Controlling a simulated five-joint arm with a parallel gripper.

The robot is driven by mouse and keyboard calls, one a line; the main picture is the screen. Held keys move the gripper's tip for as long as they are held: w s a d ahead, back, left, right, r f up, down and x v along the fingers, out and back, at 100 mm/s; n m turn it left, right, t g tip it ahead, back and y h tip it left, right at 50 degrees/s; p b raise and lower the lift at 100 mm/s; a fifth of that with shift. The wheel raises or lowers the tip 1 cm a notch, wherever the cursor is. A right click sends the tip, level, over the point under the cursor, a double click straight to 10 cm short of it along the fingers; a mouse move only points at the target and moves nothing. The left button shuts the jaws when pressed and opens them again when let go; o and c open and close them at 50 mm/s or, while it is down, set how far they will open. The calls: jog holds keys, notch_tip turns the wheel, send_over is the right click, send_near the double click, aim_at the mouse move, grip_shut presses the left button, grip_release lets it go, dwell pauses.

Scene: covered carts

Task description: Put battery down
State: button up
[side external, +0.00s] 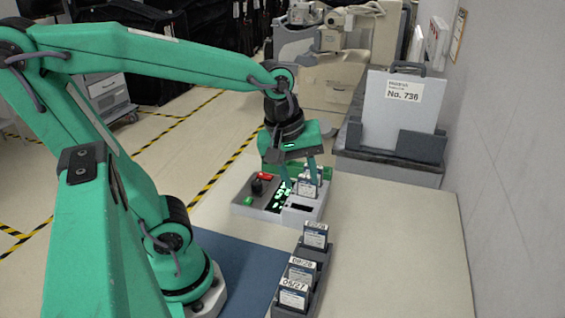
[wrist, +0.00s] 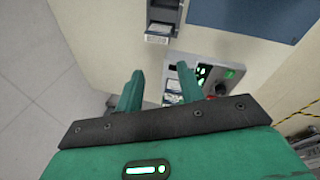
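My gripper (side external: 301,184) is low over the right part of a grey device box (side external: 270,213). In the wrist view its two fingers (wrist: 158,88) stand apart with a gap between them. A battery (side external: 308,187) with a pale label stands upright at the back right slot of the box, by the fingertips. In the wrist view pale labels of the battery (wrist: 172,86) show close to the right finger, with clear space toward the left finger. Its lower part is hidden. A dark empty slot (side external: 300,207) lies in front of it.
A dark rack (side external: 319,254) with several labelled batteries stands in front, beside a blue mat (side external: 240,262). The box has a red button (side external: 265,176), a green button (side external: 248,201) and a lit screen. The table's right side is clear.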

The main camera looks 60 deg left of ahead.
jog(key=s+m+t, duration=0.1)
jog(key=m, duration=0.3)
jog(key=s+r+m, duration=0.1)
jog(key=m, duration=0.3)
jog(key=s+r+m+t, duration=0.1)
jog(key=s+m, duration=0.1)
jog(key=m, duration=0.2)
jog(key=shift+a+m+t, duration=0.3)
jog(key=shift+m, duration=0.1)
